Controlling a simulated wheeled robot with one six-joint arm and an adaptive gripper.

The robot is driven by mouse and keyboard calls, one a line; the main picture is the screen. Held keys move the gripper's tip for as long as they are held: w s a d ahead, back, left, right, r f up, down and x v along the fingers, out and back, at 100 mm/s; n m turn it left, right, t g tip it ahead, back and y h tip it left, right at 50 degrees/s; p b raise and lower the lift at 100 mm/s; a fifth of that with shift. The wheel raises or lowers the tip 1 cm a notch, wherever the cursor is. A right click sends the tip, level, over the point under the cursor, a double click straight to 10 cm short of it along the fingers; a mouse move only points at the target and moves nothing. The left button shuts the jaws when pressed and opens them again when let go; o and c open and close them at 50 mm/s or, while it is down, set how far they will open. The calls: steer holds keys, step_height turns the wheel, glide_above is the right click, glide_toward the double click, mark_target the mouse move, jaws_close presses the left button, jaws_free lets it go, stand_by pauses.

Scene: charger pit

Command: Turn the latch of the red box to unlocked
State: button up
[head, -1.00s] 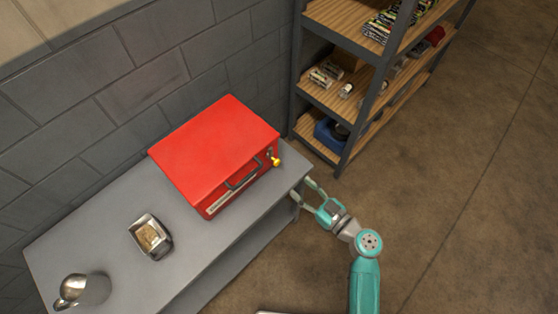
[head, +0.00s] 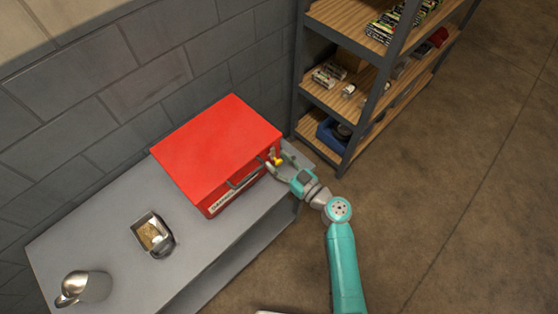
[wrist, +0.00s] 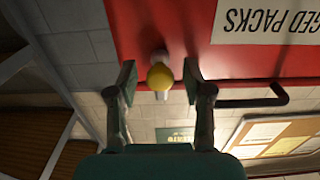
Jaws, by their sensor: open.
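The red box (head: 214,146) stands on the grey bench against the block wall, its front facing my arm. Its latch, with a yellow knob (head: 278,160), sits on the front near the right end; in the wrist view the yellow knob (wrist: 160,77) shows on the red front. My gripper (head: 274,168) is open at the latch. In the wrist view the two fingertips (wrist: 158,84) stand on either side of the knob, with a gap on each side. The box's dark handle (wrist: 262,99) is right of the fingers there. I cannot tell whether the fingers touch the box.
A shelf unit (head: 370,105) stands to the right behind the bench. The floor on the right is clear.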

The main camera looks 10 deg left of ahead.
steer(key=shift+w+a, duration=0.1)
jaws_close()
steer(key=shift+m, duration=0.3)
steer(key=m, duration=1.3)
steer(key=shift+w+f, duration=0.1)
steer(key=shift+m, duration=2.1)
